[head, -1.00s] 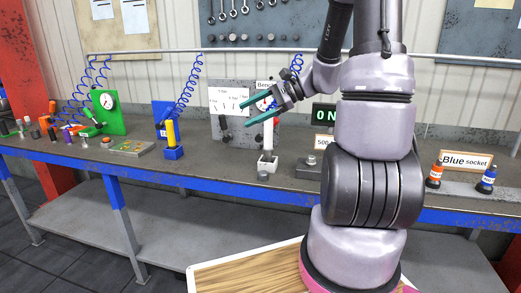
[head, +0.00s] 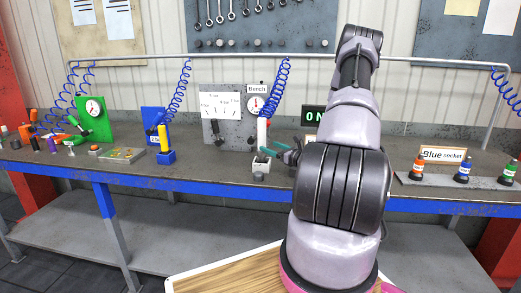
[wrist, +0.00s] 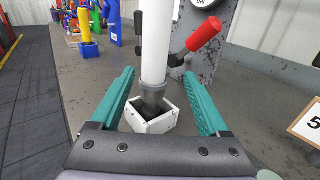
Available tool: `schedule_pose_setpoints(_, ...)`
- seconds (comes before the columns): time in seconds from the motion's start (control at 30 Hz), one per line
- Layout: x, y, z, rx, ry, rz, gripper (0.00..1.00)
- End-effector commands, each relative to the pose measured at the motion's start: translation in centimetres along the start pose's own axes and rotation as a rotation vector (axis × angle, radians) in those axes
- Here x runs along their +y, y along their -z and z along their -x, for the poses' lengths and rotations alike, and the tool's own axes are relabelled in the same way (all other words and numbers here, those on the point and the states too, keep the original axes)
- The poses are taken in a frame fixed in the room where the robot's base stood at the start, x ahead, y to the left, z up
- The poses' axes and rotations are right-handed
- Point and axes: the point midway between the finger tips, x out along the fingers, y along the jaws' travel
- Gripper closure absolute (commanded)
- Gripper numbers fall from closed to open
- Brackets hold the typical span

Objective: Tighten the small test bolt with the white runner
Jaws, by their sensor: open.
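The white runner (head: 262,134) stands upright in a small white holder (head: 262,163) on the bench. In the wrist view the runner (wrist: 155,45) rises between my teal fingers, with its dark lower end inside the white holder (wrist: 153,116). My gripper (head: 284,150) is open; in the wrist view its fingers (wrist: 163,98) lie on either side of the runner, apart from it. My arm hides part of the gripper in the head view.
A grey panel with a gauge (head: 255,104) stands behind the runner, and a red-handled lever (wrist: 203,34) is close right of it. A yellow runner (head: 163,138) stands farther left. Coloured sockets (head: 463,170) stand at the right.

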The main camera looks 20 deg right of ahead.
Motion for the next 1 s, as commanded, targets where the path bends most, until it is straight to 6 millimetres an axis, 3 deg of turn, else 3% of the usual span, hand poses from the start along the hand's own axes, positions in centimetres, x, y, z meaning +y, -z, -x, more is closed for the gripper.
schedule_pose_setpoints(0.1,0.1,0.0,-1.9,-0.001,-0.004,0.002,0.21)
schedule_pose_setpoints(0.33,0.3,0.0,-3.7,0.0,-0.003,0.0,0.21)
schedule_pose_setpoints(0.6,1.0,0.0,-7.5,-0.001,-0.005,0.0,0.21)
schedule_pose_setpoints(0.93,0.9,0.0,-8.2,0.0,-0.003,0.0,0.21)
schedule_pose_setpoints(1.0,0.9,0.0,-8.2,0.0,-0.003,0.0,0.48)
